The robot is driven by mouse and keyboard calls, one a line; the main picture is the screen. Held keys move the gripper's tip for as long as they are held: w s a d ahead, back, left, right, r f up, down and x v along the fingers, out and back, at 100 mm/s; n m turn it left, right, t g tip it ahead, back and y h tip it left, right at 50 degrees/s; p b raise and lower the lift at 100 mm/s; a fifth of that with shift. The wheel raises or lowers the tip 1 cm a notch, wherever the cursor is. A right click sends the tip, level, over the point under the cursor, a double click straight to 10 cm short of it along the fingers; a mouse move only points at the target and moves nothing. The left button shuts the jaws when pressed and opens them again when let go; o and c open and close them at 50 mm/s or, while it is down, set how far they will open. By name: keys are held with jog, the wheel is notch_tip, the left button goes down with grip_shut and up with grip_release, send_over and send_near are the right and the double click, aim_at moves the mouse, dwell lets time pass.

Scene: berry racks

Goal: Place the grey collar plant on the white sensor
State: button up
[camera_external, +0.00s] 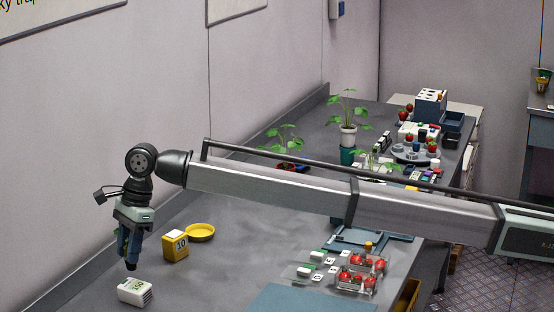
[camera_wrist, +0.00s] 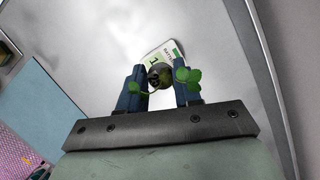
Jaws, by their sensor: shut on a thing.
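My gripper (camera_external: 129,262) hangs at the left of the bench, pointing down. In the wrist view, my gripper (camera_wrist: 160,84) has its blue fingers closed on the grey collar plant (camera_wrist: 159,77). The plant's dark round collar sits between the fingertips, and green leaves stick out on both sides. In the external view the fingers mostly hide the plant. The white sensor (camera_external: 135,291), a small box with a green display, lies on the bench just below the fingertips. It also shows past the plant in the wrist view (camera_wrist: 151,58), partly hidden. The plant appears held above it.
A yellow block (camera_external: 176,247) and a yellow dish (camera_external: 200,232) stand right of my gripper. Clear boxes of strawberries (camera_external: 360,273) and a blue mat (camera_external: 308,301) lie nearer the front right.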

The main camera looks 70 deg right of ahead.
aim_at(132, 269)
jog(key=shift+f, duration=2.05)
jog(key=shift+f, duration=0.2)
jog(key=o, duration=1)
jog(key=shift+r, duration=0.2)
jog(key=v, duration=1.2)
